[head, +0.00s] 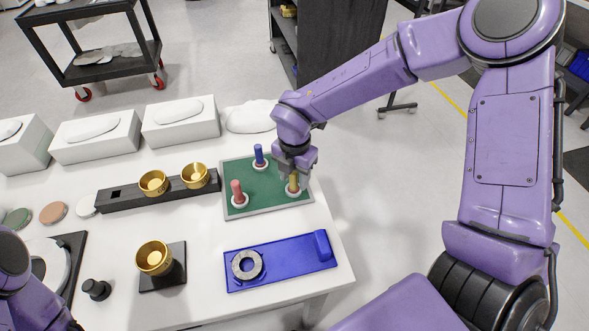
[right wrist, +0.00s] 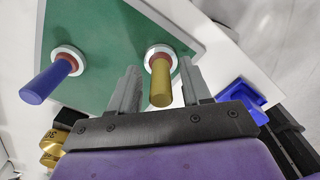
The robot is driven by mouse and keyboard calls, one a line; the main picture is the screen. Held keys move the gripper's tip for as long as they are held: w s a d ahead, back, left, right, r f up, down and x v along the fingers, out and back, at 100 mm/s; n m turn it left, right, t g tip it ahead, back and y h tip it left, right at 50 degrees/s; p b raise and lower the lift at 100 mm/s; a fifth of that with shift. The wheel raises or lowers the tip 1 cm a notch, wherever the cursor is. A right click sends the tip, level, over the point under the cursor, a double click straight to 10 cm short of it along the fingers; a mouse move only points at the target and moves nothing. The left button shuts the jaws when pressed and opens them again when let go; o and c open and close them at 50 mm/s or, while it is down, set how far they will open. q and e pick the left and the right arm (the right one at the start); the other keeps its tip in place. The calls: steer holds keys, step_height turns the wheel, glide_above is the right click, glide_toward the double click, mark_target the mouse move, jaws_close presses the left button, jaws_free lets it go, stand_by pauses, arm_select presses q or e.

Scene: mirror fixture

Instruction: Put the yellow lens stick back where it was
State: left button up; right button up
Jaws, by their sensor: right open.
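The yellow lens stick (head: 293,185) stands upright in a white ring holder on the green board (head: 268,200), at the board's right side. My right gripper (head: 297,175) is over it with the jaws open. In the right wrist view the yellow stick (right wrist: 161,84) shows between the two separated fingers of the right gripper (right wrist: 159,76), with a gap on each side. A blue stick (head: 259,155) and a red stick (head: 238,193) stand in their own white rings on the same board. My left gripper is out of view; part of my left arm shows at bottom left.
A blue tray (head: 300,262) with a grey ring (head: 247,265) lies in front of the board. A black rail (head: 125,198) with two brass cups is to the left. White blocks (head: 180,125) line the back. The table's right edge is close by.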

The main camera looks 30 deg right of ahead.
steer(key=shift+r+b, duration=0.35)
steer(key=shift+r, duration=0.25)
step_height(320, 180, up, 11)
steer(key=b, duration=0.2)
